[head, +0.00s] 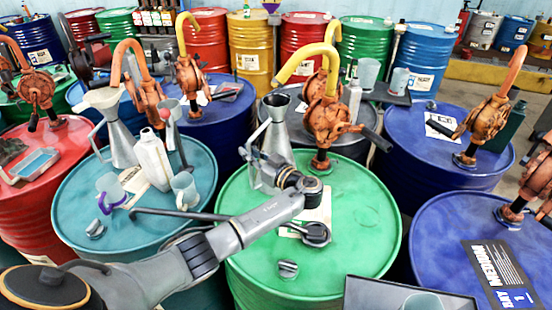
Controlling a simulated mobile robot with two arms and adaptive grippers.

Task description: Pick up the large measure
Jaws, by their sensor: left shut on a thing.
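A tall grey metal measure (277,135) with a wide lip stands upright over the back left of the green drum (352,235). My left arm reaches in from the lower left. Its gripper (268,170) is at the measure's lower body and shut on it. The wrist hides part of the fingers and the measure's base, so I cannot tell whether the base touches the drum top. Another metal jug (122,140) with a funnel-like top stands on the teal drum (75,205) to the left. My right gripper is not in view.
An orange hand pump (326,120) rises from the green drum close right of the measure. A black-handled tool (316,233) and a small cap (288,269) lie on this drum. A white bottle (152,160) and clear jugs stand on the teal drum. Blue drums (440,130) are at right.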

